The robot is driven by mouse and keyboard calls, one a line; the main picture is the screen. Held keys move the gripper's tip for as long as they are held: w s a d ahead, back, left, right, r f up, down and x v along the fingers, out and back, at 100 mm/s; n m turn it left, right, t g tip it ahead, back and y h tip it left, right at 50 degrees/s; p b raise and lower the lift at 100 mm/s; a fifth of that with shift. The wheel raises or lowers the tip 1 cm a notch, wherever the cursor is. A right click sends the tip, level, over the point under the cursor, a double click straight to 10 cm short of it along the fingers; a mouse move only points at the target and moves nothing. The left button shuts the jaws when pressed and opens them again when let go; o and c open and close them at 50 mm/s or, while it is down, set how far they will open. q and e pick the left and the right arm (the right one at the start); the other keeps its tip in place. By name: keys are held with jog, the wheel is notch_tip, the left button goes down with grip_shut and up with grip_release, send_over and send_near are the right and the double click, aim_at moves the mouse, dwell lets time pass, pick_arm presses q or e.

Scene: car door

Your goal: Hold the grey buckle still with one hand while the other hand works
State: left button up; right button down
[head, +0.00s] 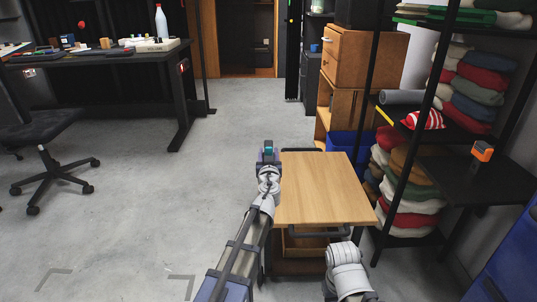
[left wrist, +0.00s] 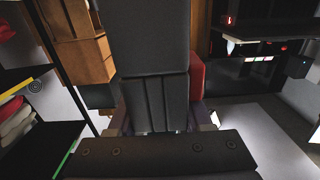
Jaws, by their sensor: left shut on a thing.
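My left gripper (head: 268,153) is at the back left edge of a wooden-topped cart (head: 325,190) in the head view. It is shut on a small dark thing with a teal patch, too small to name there. In the left wrist view a large dark grey block (left wrist: 152,40) with a ribbed lower part fills the middle, in front of my gripper. A red part shows at its right side. I cannot tell whether this block is the grey buckle, and no buckle shows clearly elsewhere. My right arm shows at the bottom of the head view; its gripper is out of view.
The cart top is bare. A black shelf rack with folded cloths (head: 475,90) and an orange-and-black device (head: 482,151) stands right. A blue bin (head: 350,145) is behind the cart. A dark workbench (head: 95,58) and office chair (head: 45,135) stand left. Floor between is clear.

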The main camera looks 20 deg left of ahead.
pick_arm(q)
grip_shut()
dwell(2.1)
